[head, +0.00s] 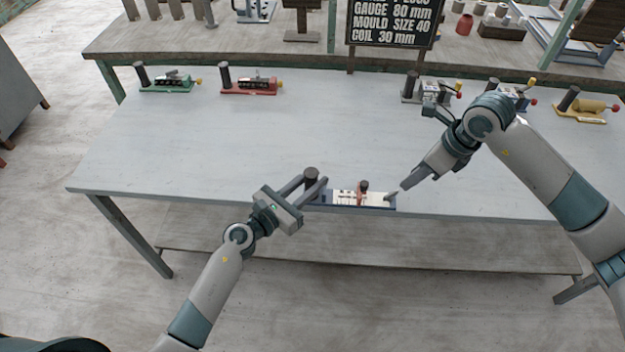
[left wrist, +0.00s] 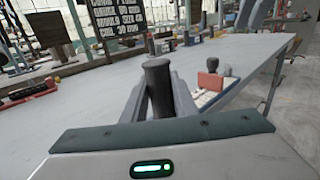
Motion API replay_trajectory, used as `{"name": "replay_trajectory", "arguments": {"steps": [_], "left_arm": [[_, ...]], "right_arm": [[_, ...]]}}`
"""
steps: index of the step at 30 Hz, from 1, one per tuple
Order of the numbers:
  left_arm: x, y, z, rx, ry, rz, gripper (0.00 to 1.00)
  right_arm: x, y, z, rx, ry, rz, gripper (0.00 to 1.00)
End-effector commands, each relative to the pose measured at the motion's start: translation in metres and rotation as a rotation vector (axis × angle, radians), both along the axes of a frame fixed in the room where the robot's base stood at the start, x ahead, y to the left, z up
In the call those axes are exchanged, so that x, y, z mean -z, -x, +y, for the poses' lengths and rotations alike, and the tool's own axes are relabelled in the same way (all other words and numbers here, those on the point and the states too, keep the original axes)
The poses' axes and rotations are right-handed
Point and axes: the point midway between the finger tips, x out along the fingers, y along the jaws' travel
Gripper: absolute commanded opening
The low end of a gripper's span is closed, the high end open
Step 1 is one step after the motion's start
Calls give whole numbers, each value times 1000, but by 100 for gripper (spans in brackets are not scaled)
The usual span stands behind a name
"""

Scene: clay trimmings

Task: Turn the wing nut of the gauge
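The gauge (head: 345,204) lies at the table's front edge, with a dark blue base and a pale scale plate. A dark upright post (head: 311,174) stands at its left end. It also shows in the left wrist view (left wrist: 158,85). A reddish-brown slider (left wrist: 209,81) with a dark knob (head: 363,186) stands mid-plate. My left gripper (head: 313,182) has its fingers on both sides of the post, seemingly closed on it. My right gripper (head: 405,185) points down-left, just above the gauge's right end. A small grey piece (head: 391,196) shows there; I cannot clearly make out a wing nut.
Similar gauges line the table's back edge: green (head: 168,85), red (head: 250,86), yellow-based (head: 582,112) and others behind my right arm. A dark sign (head: 393,22) stands behind. The middle of the grey tabletop (head: 270,130) is clear.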

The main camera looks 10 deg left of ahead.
Motion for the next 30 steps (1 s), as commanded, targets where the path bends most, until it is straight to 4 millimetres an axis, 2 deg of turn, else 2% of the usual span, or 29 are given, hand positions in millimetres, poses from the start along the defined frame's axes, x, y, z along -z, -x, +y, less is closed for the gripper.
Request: {"name": "replay_trajectory", "arguments": {"steps": [8,14,20,30], "left_arm": [[0,0,0,0,0,0,0],[0,0,0,0,0,0,0],[0,0,0,0,-1,-1,0],[0,0,0,0,-1,-1,0]], "right_arm": [[0,0,0,-8,3,0,26],[-1,-2,6,-95,31,-8,26],[-4,-7,15,-313,105,-23,26],[-16,-20,28,-850,272,-38,26]]}}
